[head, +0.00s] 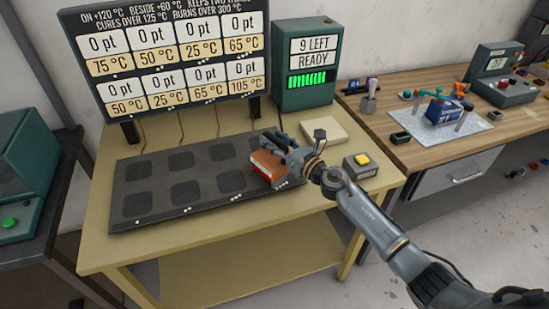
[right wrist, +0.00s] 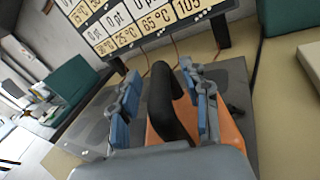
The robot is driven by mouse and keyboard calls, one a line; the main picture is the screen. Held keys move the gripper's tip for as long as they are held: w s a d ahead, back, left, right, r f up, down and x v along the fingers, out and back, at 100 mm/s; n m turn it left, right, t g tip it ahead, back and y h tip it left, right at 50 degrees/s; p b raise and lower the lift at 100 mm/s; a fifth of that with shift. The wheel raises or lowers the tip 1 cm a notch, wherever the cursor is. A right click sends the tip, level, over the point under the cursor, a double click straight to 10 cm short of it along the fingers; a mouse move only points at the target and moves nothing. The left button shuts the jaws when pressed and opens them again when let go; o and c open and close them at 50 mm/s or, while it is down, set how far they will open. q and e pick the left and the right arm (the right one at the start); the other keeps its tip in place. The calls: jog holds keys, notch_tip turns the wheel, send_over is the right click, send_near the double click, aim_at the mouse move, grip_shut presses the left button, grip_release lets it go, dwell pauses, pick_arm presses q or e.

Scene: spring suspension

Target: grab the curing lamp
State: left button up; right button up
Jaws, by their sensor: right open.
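The curing lamp, an orange body with a black arched handle, sits at the right end of the dark mat (head: 150,208) in the head view; its orange side (head: 264,165) shows at the left of my right gripper (head: 285,146). In the right wrist view the black handle (right wrist: 163,103) stands between the two blue-padded fingers of my open right gripper (right wrist: 165,92), with a gap on each side. The orange body (right wrist: 238,147) lies below, partly hidden by the gripper. My left gripper is not in view.
A sign board (head: 170,55) stands behind the mat, with a green box (head: 307,90) reading "9 LEFT READY" beside it. A pale block (head: 322,131) and a yellow-button box (head: 361,165) sit right of the lamp. A wooden bench (head: 430,152) holds tools.

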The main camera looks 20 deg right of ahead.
jog(key=shift+w, duration=0.1)
grip_shut()
jog(key=shift+r, duration=0.15)
jog(key=shift+r, duration=0.1)
